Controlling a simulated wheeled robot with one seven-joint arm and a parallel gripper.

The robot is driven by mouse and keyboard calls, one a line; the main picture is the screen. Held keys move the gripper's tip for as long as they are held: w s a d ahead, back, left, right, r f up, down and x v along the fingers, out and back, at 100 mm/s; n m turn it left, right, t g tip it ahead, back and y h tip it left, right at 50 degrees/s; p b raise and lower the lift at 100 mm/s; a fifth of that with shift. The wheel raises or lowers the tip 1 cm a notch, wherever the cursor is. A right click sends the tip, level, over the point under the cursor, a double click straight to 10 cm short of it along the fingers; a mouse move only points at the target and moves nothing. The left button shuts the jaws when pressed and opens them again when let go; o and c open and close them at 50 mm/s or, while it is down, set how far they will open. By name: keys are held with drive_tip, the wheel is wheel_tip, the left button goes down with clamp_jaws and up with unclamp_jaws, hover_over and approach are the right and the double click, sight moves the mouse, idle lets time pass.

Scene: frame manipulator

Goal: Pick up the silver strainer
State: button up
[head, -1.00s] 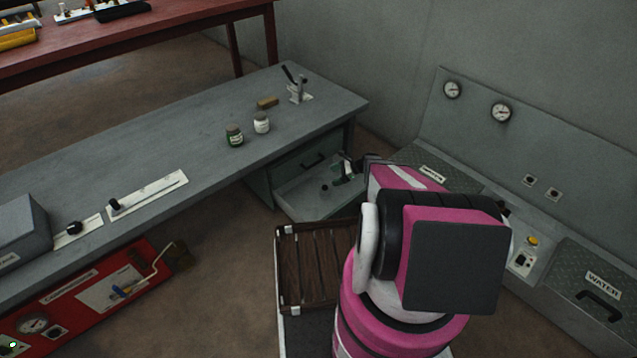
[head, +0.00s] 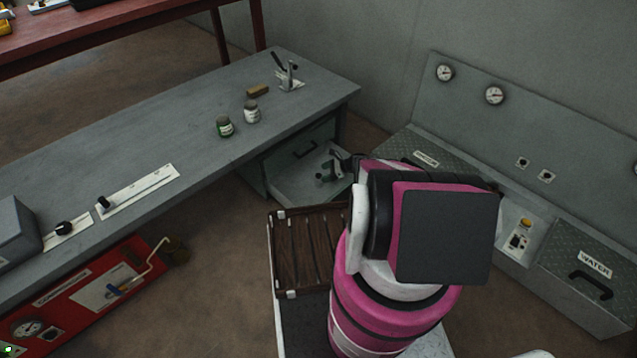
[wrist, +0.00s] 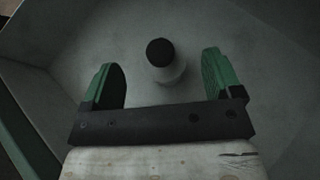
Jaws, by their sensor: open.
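A small object with a round dark top and a pale grey body (wrist: 168,68) stands in the open grey drawer (head: 287,187). It may be the silver strainer, but I cannot tell for sure. My gripper (wrist: 160,62) is open, with one green finger on each side of the object in the wrist view. The object appears beyond the crossbar, between the fingertips, and I see no contact. In the head view my gripper (head: 328,172) is low over the drawer, mostly behind my arm, and the object is hard to make out.
The drawer walls surround my gripper, under the grey workbench (head: 150,140). A slanted console (head: 470,170) is at right.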

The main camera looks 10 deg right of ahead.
sight(320, 175)
drive_tip(key=x, duration=0.6)
drive_tip(key=c, duration=1)
